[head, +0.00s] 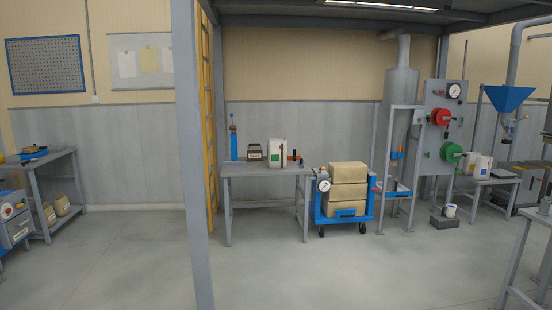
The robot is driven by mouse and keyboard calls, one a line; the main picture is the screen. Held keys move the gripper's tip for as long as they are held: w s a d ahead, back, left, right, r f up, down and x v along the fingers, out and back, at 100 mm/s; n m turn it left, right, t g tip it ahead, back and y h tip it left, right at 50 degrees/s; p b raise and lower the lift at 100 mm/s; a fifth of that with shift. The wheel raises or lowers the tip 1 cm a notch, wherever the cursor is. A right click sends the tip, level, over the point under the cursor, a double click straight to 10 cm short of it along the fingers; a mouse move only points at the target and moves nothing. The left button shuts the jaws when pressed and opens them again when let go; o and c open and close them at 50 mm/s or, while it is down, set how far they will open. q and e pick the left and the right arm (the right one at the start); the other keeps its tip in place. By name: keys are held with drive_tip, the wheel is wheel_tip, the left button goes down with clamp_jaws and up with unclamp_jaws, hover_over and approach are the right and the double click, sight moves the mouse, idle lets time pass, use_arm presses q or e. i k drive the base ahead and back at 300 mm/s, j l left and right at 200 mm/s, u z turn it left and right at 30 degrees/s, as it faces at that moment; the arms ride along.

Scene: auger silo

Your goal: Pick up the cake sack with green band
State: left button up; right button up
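I cannot pick out a cake sack with a green band for certain. A white container or sack (277,153) with a green patch low on its front stands upright on the grey middle table (264,170). Two pale, sack-like items (483,165) stand on a small table at the right; their bands are too small to read. Tan sacks or blocks (347,177) are stacked on a blue cart. More tan sacks (62,206) lie on the lower shelf of the left bench. Neither of my grippers is in view.
A grey post (194,150) and a yellow ladder (209,110) stand left of the middle table. The blue cart (319,212) sits beside it. A silo (402,95) and a panel with red and green wheels (443,130) stand right. The floor in front is open.

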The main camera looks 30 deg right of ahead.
sight(277, 148)
drive_tip(key=i+l+z, duration=0.4)
drive_tip(key=i+z, duration=0.15)
drive_tip(key=i, duration=0.15)
drive_tip(key=i+z, duration=0.25)
drive_tip(key=i, duration=0.15)
drive_tip(key=i+l+z, duration=0.15)
drive_tip(key=i, duration=0.6)
drive_tip(key=i+z, duration=0.2)
drive_tip(key=i, duration=0.5)
drive_tip(key=i+j+z, duration=0.15)
drive_tip(key=i, duration=0.6)
drive_tip(key=i+j+z, duration=0.15)
drive_tip(key=i, duration=0.6)
drive_tip(key=i+j+z, duration=0.2)
drive_tip(key=i+j, duration=0.35)
drive_tip(key=i+j+z, duration=0.2)
drive_tip(key=i+j, duration=0.35)
drive_tip(key=j, duration=0.9)
drive_tip(key=i+j, duration=0.15)
drive_tip(key=j, duration=0.7)
drive_tip(key=k+u, duration=0.05)
